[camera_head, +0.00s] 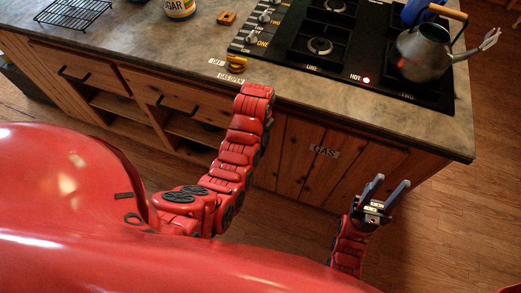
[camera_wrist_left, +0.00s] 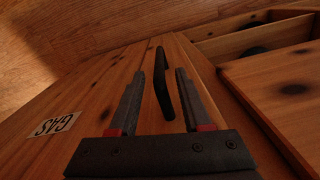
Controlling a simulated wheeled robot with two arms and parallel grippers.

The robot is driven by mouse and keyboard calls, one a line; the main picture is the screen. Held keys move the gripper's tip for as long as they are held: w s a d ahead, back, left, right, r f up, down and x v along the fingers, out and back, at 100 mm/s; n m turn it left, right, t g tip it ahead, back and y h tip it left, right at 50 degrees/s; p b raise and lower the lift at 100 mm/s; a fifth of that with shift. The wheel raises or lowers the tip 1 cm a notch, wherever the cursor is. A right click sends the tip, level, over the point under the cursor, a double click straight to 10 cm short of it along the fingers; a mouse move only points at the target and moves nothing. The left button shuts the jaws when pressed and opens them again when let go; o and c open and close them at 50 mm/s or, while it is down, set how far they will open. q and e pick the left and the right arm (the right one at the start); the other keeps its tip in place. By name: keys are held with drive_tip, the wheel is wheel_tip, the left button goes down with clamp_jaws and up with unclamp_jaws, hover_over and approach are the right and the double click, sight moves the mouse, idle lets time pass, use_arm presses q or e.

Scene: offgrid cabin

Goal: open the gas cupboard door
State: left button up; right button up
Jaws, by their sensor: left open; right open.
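In the left wrist view the label (camera_wrist_left: 54,127) is at the lower left. A black bar handle (camera_wrist_left: 162,85) stands out from the wood there. My left gripper (camera_wrist_left: 160,75) is open, with the handle showing between its two fingers; I cannot tell whether they touch it. In the head view my left gripper is hidden behind its red arm. My right gripper (camera_head: 388,188) is open and empty, in front of the cupboard's right part.
The stone counter (camera_head: 150,52) overhangs the cupboard front. On it are a gas stove (camera_head: 345,50) with a lit red HOT light, a kettle (camera_head: 423,52), a sugar jar (camera_head: 180,8) and a wire rack (camera_head: 73,14). Drawers (camera_head: 165,95) lie left; wooden floor (camera_head: 485,190) is free at right.

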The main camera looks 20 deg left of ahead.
use_arm(q)
drive_tip(key=shift+f+p, duration=0.65)
drive_tip(key=shift+f, duration=2.5)
clamp_jaws()
